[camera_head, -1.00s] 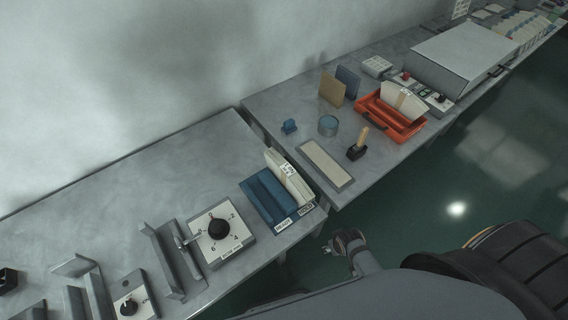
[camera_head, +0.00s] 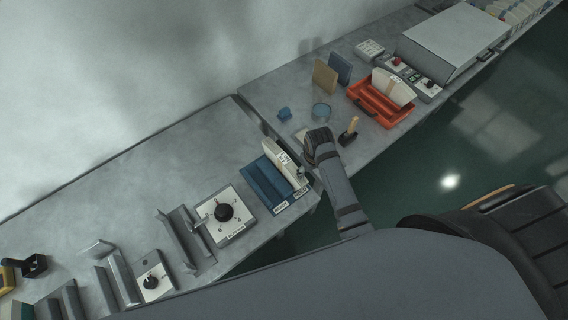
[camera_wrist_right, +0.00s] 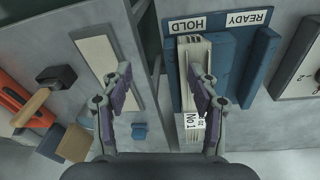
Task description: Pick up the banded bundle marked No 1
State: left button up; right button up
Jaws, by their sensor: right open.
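The bundle marked No 1 (camera_wrist_right: 192,50) is a cream stack of sheets with a white label, and it also shows in the head view (camera_head: 282,158). It stands in the HOLD side of a blue two-slot holder (camera_head: 262,180); the READY side looks empty. My right gripper (camera_wrist_right: 159,68) is open. In the wrist view, one finger overlaps the bundle and the other is over the gap and bench to its left. In the head view the gripper (camera_head: 305,168) is at the bundle's right; contact cannot be told. My left gripper is not in view.
A red tray (camera_head: 364,102) holds another labelled cream bundle (camera_head: 397,88). A wooden-handled stamp (camera_head: 349,130), a pale pad (camera_wrist_right: 96,60) and a small blue block (camera_head: 284,113) are on the right bench. A dial box (camera_head: 225,213) stands left of the holder. A gap separates the benches.

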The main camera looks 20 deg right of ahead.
notch_tip(320, 180, up, 4)
jog(key=n+g+p, duration=0.1)
jog(key=n, duration=0.1)
send_over(283, 158)
jog(key=shift+w+r+y, duration=0.1)
jog(key=shift+w+y, duration=0.1)
jog(key=shift+y, duration=0.1)
jog(key=f, duration=0.4)
jog(key=shift+s+d+f, duration=0.15)
jog(key=shift+s, duration=0.1)
jog(key=shift+w+f, duration=0.15)
jog(key=shift+f, duration=0.7)
notch_tip(283, 158, down, 5)
jog(key=b, duration=0.3)
jog(key=shift+r, duration=0.3)
grip_shut()
jog(key=shift+r, duration=0.1)
